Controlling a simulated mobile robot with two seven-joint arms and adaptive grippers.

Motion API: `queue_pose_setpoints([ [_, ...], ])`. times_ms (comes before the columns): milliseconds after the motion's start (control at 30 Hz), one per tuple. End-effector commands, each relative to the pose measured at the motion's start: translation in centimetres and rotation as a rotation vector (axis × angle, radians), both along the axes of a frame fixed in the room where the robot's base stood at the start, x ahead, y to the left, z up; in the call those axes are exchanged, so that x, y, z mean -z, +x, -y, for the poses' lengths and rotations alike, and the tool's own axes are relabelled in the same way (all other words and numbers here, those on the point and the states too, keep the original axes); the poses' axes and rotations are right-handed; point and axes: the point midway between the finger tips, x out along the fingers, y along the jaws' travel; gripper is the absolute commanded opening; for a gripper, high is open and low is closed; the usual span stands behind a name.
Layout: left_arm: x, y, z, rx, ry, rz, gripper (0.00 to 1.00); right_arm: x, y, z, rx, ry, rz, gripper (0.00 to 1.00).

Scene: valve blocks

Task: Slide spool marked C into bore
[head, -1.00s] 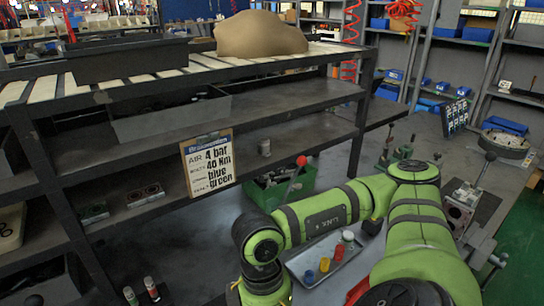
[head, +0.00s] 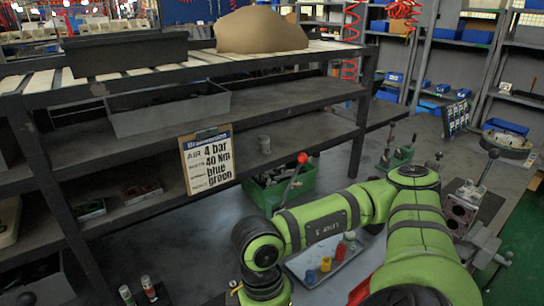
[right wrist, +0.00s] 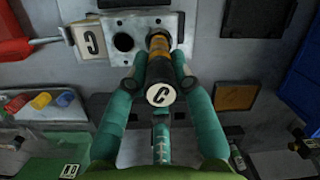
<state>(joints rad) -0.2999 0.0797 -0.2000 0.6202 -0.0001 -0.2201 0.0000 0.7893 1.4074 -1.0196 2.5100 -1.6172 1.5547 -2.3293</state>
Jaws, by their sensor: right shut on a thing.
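In the right wrist view, my right gripper (right wrist: 160,84) has its teal fingers shut on the spool marked C (right wrist: 160,93). Neither gripper shows in the head view.
A tray (head: 311,277) of coloured pots stands beside my arm in the head view. A green toolbox (head: 262,190) sits by the shelf rack (head: 350,150). A clamp fixture (head: 462,212) is at right. Red and blue objects flank the block in the wrist view.

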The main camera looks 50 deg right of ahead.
Motion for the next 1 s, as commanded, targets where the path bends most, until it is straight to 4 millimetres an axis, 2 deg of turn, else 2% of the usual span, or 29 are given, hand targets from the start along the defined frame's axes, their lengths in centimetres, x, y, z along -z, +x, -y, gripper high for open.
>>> queue_pose_setpoints([
  [1000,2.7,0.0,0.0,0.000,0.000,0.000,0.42,2.7,0.0,0.0,0.000,0.000,0.000,0.00],
])
